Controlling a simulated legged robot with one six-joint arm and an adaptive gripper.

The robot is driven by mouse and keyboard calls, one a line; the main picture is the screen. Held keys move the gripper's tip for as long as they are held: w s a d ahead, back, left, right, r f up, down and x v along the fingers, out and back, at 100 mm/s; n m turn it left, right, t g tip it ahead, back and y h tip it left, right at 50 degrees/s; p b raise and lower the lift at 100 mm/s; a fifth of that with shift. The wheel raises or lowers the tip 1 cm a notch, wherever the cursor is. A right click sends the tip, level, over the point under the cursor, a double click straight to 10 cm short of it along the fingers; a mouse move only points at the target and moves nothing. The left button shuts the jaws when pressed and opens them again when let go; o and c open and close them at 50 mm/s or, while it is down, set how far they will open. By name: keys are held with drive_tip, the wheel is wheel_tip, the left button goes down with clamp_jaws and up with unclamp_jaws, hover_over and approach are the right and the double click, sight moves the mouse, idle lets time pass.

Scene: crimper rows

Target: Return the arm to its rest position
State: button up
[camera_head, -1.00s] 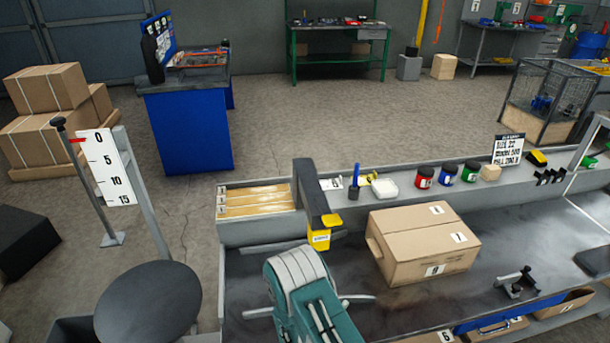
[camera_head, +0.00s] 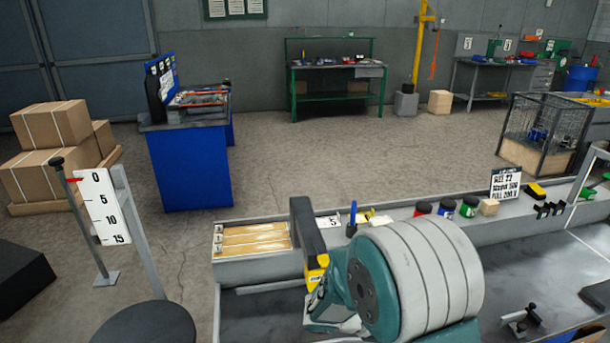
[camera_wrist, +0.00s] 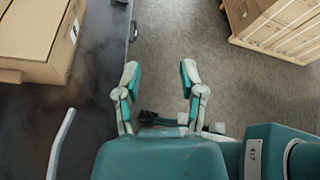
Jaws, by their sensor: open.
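My arm fills the lower middle of the head view as a teal and grey link, folded up close to the camera. My gripper (camera_wrist: 159,75) shows in the wrist view with its two teal and grey fingers spread apart. Nothing is between the fingers. They hang over the grey floor, just right of the dark bench edge. In the head view my fingers cannot be made out.
The dark bench (camera_wrist: 95,95) has a cardboard box (camera_wrist: 35,35) at upper left in the wrist view. A wooden crate (camera_wrist: 275,25) is at upper right. In the head view, a yellow-and-black post (camera_head: 308,240) stands close beside my arm. Jars (camera_head: 446,208) line the bench's back shelf.

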drive_tip(key=s+a+r+m+t+y, duration=0.2)
drive_tip(key=s+r+m+y, duration=0.5)
drive_tip(key=m, duration=0.4)
drive_tip(key=s+a+r+m+t+y, duration=0.2)
drive_tip(key=s+a+r+m+y, duration=0.2)
drive_tip(key=s+r+m+y, duration=0.3)
drive_tip(key=s+r+m, duration=0.2)
drive_tip(key=s+m, duration=0.1)
drive_tip(key=m, duration=0.2)
drive_tip(key=shift+a+r+t, duration=0.15)
drive_tip(key=shift+a+t, duration=0.05)
drive_tip(key=shift+t, duration=0.1)
